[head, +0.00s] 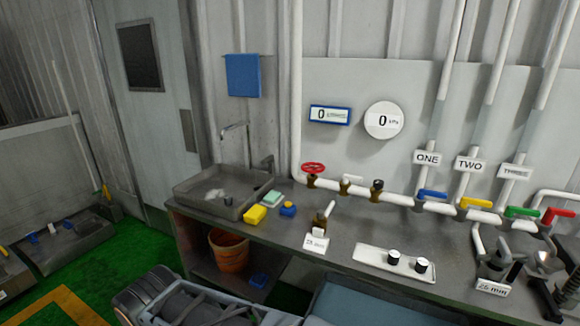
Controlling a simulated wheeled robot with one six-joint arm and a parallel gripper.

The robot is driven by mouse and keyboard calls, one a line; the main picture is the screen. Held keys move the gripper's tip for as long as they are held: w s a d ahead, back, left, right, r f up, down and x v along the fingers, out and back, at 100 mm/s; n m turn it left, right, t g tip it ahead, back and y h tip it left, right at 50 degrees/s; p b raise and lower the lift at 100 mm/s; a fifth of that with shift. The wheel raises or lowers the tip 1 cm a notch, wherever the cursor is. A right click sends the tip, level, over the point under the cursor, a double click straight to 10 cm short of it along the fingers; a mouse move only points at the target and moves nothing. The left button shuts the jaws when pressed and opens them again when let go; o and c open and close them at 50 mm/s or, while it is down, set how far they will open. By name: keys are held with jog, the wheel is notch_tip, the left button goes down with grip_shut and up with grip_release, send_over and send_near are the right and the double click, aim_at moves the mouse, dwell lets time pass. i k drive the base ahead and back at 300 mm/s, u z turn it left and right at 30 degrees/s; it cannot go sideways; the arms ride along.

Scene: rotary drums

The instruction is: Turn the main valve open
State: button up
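A red round handwheel (312,168) sits on a brass valve body at the left end of the white horizontal pipe (400,198), where a vertical pipe comes down the wall. No label reading "main" shows, so I cannot tell for sure that this is the main valve. Along the pipe to its right are lever handles: blue (432,193), yellow (476,203), green (522,212) and red (557,215). A blue-framed display (330,115) and a round kPa gauge (384,121) both read 0. My gripper is not in view.
The grey workbench (340,215) carries a sink (222,190), a yellow block (255,214), a labelled brass fitting (319,232) and a two-knob panel (408,262). Dark fittings crowd its right end. An orange bucket (228,250) stands underneath. Green floor (130,245) is open at left.

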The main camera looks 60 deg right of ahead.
aim_at(314, 169)
jog(key=z, duration=0.65)
jog(key=i, duration=1.25)
jog(key=z, duration=0.9)
